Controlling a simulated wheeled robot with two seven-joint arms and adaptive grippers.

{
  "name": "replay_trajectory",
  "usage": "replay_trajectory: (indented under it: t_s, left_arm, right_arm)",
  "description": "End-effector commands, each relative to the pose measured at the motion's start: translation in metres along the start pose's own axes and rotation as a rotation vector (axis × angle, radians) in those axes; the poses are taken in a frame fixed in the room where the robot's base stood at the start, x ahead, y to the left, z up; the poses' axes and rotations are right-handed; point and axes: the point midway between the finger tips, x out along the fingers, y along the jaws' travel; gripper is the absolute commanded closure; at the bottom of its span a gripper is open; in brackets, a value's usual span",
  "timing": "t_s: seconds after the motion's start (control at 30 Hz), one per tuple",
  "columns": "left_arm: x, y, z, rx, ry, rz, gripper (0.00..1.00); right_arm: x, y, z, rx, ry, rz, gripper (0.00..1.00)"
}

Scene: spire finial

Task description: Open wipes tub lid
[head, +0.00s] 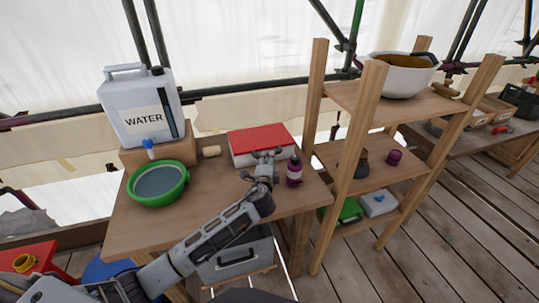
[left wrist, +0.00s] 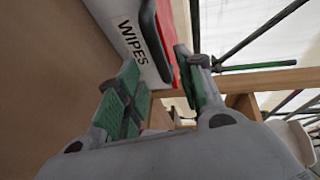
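The wipes tub (head: 246,158) is a white box with a red lid (head: 258,138), lying flat on the wooden table (head: 218,190). The lid looks closed. In the left wrist view the tub's white side (left wrist: 118,18) reads WIPES, and the red lid edge (left wrist: 164,28) shows beyond the fingers. My left gripper (head: 266,154) is at the tub's near side, around its front edge. It also shows in the left wrist view (left wrist: 160,72), with its green-padded fingers apart. I cannot tell whether a finger touches the lid. My right gripper is out of view.
A purple bottle (head: 294,172) stands close right of my left gripper. A green bowl (head: 158,184), a small wooden cylinder (head: 211,151) and a water container (head: 142,108) are to the left. A wooden shelf (head: 367,110) stands at the right.

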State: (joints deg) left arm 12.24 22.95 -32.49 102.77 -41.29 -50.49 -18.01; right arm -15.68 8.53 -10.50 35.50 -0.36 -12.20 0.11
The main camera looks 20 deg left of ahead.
Motion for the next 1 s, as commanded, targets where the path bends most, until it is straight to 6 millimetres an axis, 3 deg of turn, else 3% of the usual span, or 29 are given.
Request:
replay_trajectory:
  t_s: [0.23,0.6,1.0]
  left_arm:
    - [0.024,-0.001,0.000,-0.001,0.000,0.000,0.63]
    - [0.054,0.000,0.000,0.000,0.001,0.000,0.63]
    - [0.064,0.000,0.000,-0.001,0.001,0.001,0.63]
  right_arm:
    - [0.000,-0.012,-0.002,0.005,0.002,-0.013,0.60]
    - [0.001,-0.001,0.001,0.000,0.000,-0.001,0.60]
    - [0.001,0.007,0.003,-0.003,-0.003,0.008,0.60]
